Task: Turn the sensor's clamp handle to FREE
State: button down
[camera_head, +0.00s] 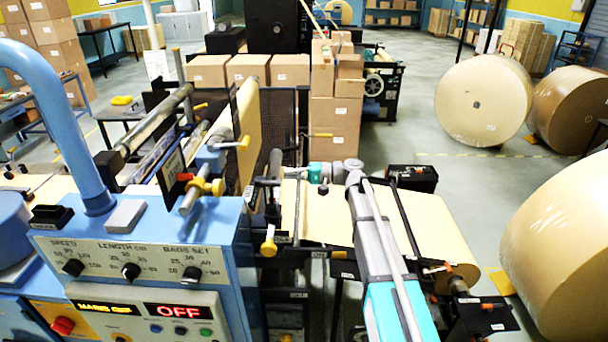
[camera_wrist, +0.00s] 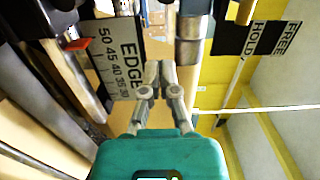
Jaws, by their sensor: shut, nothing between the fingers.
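My gripper (camera_wrist: 160,70) is shut and empty in the wrist view, its fingertips together at the middle. A black plate (camera_wrist: 258,38) with white HOLD and FREE fields is at the upper right. A yellow lever (camera_wrist: 246,12), probably the clamp handle, shows at the top edge by the plate's HOLD side, apart from my fingers; its upper part is cut off. A white EDGE scale (camera_wrist: 122,60) stands left of the fingers, and a grey rod (camera_wrist: 189,50) just right of them.
The blue control console (camera_head: 140,240) stands at the left, its display reading OFF. Several yellow handles, one of them a T-handle (camera_head: 268,243), stick out near my arm. Open floor (camera_head: 430,130) is beyond.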

aim_at(272, 195)
jog(key=shift+s+a, duration=0.8)
jog(key=shift+s, duration=0.2)
jog(key=shift+s+a, duration=0.75)
jog(key=shift+s, duration=0.25)
jog(key=shift+s+a, duration=0.2)
